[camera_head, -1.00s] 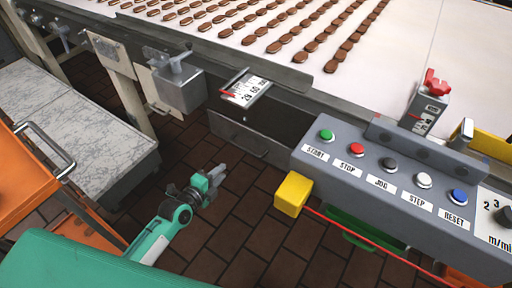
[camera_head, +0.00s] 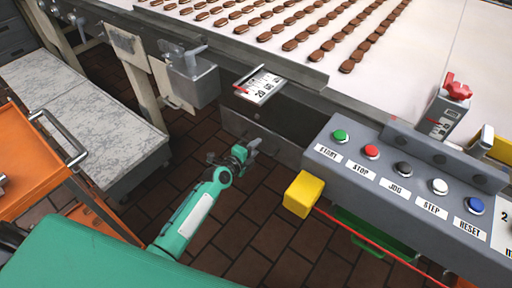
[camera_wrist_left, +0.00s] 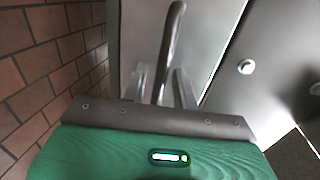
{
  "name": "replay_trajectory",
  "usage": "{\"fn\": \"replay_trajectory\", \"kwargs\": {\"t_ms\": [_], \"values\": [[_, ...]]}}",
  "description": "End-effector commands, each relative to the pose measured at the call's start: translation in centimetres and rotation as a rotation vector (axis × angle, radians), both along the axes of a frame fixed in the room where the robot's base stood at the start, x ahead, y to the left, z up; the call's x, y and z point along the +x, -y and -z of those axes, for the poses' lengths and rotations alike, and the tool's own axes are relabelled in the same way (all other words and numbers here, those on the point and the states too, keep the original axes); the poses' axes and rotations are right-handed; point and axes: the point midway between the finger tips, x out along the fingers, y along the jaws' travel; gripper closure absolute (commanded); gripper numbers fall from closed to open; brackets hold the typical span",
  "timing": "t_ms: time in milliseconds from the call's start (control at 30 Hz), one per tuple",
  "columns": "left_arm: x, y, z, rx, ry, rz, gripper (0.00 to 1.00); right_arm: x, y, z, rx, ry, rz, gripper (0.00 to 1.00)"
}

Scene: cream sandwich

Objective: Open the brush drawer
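The grey drawer front (camera_head: 284,150) under the conveyor is taken to be the brush drawer; it looks closed. My left gripper (camera_head: 254,146) is low in front of it in the head view and partly hides it. In the left wrist view the two fingers (camera_wrist_left: 160,88) stand apart, with a dark bar handle (camera_wrist_left: 172,45) between them in the picture. Gaps show on both sides of the bar, and I cannot tell whether either finger touches it. My right gripper is not in view.
The control box (camera_head: 400,178) with several coloured buttons and a yellow block (camera_head: 301,194) stands right of the gripper. A grey metal box (camera_head: 192,82) hangs at upper left. An orange cart (camera_head: 35,165) is at left. The tiled floor (camera_head: 262,225) below the arm is clear.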

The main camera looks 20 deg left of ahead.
Motion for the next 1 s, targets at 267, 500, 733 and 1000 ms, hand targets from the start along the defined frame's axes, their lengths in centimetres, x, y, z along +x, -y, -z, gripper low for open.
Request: {"fn": "replay_trajectory", "kwargs": {"t_ms": [267,500,733,1000], "values": [[0.8,0.3,0.2,0.001,-0.001,0.0,0.71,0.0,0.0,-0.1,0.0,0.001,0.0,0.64],[0.8,0.3,0.2,0.001,-0.001,0.0,0.88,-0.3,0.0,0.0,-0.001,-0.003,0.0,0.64],[0.7,0.2,0.2,0.001,-0.001,0.0,1.0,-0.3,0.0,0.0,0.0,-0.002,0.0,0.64],[-0.5,-0.2,0.2,0.004,-0.002,0.002,1.0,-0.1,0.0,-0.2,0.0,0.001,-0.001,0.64]]}}
